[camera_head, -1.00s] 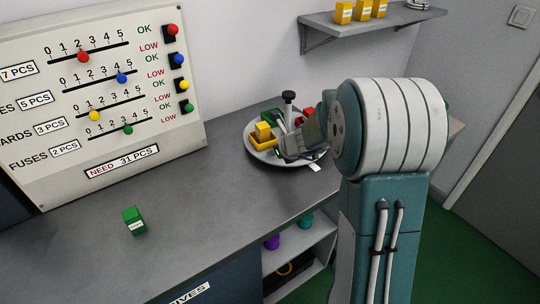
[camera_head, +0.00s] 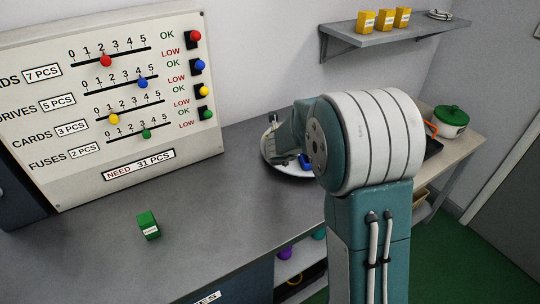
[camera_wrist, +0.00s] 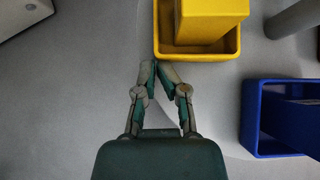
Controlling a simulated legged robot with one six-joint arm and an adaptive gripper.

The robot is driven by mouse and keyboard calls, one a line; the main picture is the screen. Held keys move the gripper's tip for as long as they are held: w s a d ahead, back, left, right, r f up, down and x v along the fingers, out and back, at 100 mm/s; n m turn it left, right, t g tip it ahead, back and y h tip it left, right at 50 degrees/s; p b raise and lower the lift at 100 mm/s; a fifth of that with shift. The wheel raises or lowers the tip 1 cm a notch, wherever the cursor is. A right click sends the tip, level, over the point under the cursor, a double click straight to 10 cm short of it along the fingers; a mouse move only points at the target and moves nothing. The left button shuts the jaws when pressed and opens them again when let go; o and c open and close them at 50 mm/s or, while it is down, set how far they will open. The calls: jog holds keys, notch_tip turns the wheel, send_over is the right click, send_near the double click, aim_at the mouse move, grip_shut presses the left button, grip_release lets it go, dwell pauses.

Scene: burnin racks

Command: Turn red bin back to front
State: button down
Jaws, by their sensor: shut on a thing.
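The round tray (camera_head: 281,169) on the bench is mostly hidden behind my arm in the head view. No red bin shows in either view now. A blue bin (camera_head: 305,162) shows on the tray beside my arm. In the wrist view, a yellow bin (camera_wrist: 200,48) lies just ahead and right of my fingertips, and the blue bin (camera_wrist: 262,143) lies at the right. A grey post (camera_wrist: 291,18) stands at the upper right.
A green block (camera_head: 148,226) stands on the open bench front. A slider board (camera_head: 110,105) leans at the left. A wall shelf (camera_head: 390,36) holds several yellow boxes. A green-lidded pot (camera_head: 450,121) stands on a side table at the right.

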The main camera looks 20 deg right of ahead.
aim_at(270, 131)
jog(key=shift+w+a+r+m+h, duration=0.1)
jog(key=shift+w+m+h, duration=0.6)
jog(key=shift+m, duration=0.2)
jog(key=shift+w+a+m+h, duration=0.25)
jog(key=shift+w+m+h, duration=0.55)
jog(key=shift+w+m, duration=0.25)
jog(key=shift+w+m+g+h, duration=0.85)
jog(key=shift+w+m, duration=0.5)
jog(key=shift+w, duration=0.25)
jog(key=shift+w+d+m+g+h, duration=0.2)
jog(key=shift+w+m+g+h, duration=0.15)
jog(key=shift+w+m+h, duration=0.5)
jog(key=shift+w+d+m+g, duration=0.2)
jog(key=shift+w+m, duration=0.1)
jog(key=shift+w, duration=0.2)
jog(key=shift+w+d+m+g, duration=0.15)
jog(key=shift+w+m, duration=0.1)
jog(key=shift+w, duration=0.2)
jog(key=shift+w+d, duration=0.55)
jog(key=shift+w, duration=0.35)
jog(key=shift+w+d, duration=0.8)
jog(key=shift+w, duration=0.2)
jog(key=shift+d, duration=0.1)
